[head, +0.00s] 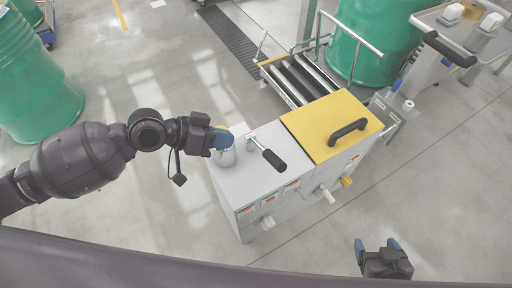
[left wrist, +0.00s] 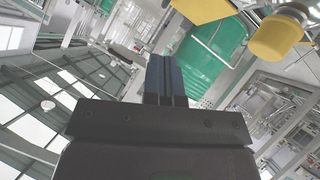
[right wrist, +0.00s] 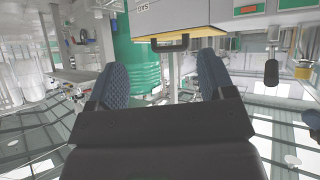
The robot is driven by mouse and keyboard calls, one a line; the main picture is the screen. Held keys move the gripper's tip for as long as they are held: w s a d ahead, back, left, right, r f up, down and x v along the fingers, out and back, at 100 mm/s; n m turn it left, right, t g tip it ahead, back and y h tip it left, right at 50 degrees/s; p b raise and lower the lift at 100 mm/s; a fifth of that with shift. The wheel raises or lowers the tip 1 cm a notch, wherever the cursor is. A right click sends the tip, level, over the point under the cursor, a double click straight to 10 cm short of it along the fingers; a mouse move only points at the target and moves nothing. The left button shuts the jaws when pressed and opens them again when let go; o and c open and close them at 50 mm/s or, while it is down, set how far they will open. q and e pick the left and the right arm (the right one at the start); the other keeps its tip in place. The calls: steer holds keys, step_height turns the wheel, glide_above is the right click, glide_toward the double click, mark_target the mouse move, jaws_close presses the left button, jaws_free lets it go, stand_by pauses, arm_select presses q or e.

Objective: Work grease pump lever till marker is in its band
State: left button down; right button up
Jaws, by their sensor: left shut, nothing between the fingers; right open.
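The lever (head: 268,152) has a black grip on a thin metal arm and stands out over the top of the grey cabinet (head: 245,180). A metallic cylinder (head: 227,156) stands beside it on the cabinet top. My left gripper (head: 221,138) is shut and empty at the top of this cylinder, left of the lever grip. I cannot tell whether it touches the cylinder. Its closed blue fingers (left wrist: 166,78) show in the left wrist view. My right gripper (head: 377,246) is open and empty, low in front of the cabinet. I cannot make out the marker or its band.
A yellow lid (head: 330,118) with a black handle (head: 347,131) covers the cabinet's right part. Knobs stick out of the front. A roller conveyor (head: 298,80) and green drum (head: 355,50) stand behind; another drum (head: 35,80) is far left. Floor around my right gripper is clear.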

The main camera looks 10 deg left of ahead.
arm_select(q)
glide_above(264, 150)
steer(key=s, duration=0.3)
step_height(264, 150, down, 5)
steer(key=f, duration=0.1)
steer(key=s+f, duration=0.1)
steer(key=f+b, duration=0.1)
steer(key=shift+s+d+f, duration=0.15)
steer(key=shift+d+f, duration=0.15)
